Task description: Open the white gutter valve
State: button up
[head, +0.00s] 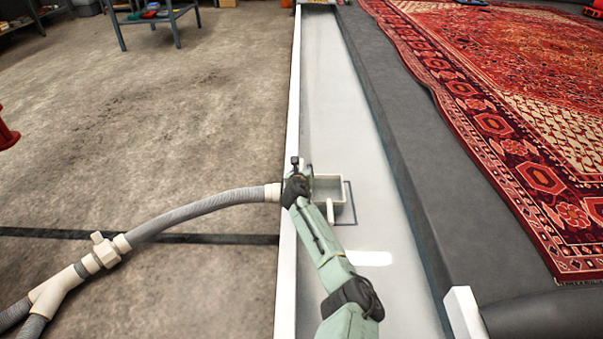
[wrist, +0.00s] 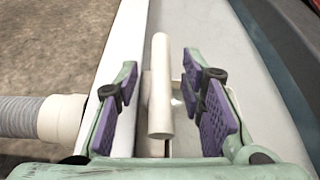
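The white gutter valve shows in the wrist view as a smooth, rod-like white handle (wrist: 160,88) with a short stub at its left side. My gripper (wrist: 164,82) is open, with one purple-padded finger on each side of the handle. Gaps show between the handle and both pads, so it does not look gripped. In the head view my arm reaches down over the white gutter, and its end hides the handle and my fingers. A small white box (head: 336,188) sits in the gutter beside my wrist, with a short white peg (head: 331,212) at its near side.
A grey hose (head: 205,211) joins the gutter's left wall (head: 288,267) beside my gripper. Another white valve (head: 105,250) sits along that hose on the floor. A red rug (head: 520,110) lies on the dark raised floor to the right. The gutter beyond the box is clear.

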jog(key=shift+c, duration=0.6)
grip_shut()
dwell(0.4)
